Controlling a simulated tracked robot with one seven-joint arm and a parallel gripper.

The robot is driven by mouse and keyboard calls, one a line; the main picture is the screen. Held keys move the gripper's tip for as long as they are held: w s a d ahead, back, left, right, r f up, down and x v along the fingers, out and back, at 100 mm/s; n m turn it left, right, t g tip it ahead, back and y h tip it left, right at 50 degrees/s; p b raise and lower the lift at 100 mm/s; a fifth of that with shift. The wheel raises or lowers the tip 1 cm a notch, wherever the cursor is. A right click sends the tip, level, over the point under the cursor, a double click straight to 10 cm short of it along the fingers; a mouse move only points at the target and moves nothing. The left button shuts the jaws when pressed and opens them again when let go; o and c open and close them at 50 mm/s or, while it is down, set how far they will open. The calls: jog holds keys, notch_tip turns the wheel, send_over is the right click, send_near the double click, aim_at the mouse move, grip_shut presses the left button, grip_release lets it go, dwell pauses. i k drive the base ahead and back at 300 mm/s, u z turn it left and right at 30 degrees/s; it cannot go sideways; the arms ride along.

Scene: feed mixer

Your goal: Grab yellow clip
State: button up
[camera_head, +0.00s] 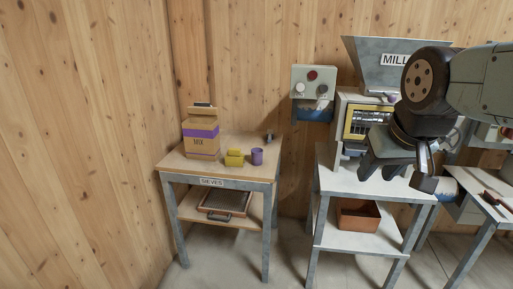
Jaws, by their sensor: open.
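A small yellow object (234,158), which I take for the yellow clip, sits on the table (226,182) labelled SIEVES, near its front edge. It looks blocky with a raised back part, and its details are too small to tell. My gripper (398,177) is at the right, in front of the mill, pointing down. It is open and appears empty. It is well to the right of the yellow object and apart from it.
A brown MIX box (202,147) with a purple band stands left of the yellow object, and a purple cup (257,156) stands close on its right. The mill hopper (377,67) and a brown bin (357,217) are at the right.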

aim_at(233, 158)
jog(key=z, duration=0.05)
jog(key=i, duration=1.2)
jog(key=u, duration=0.35)
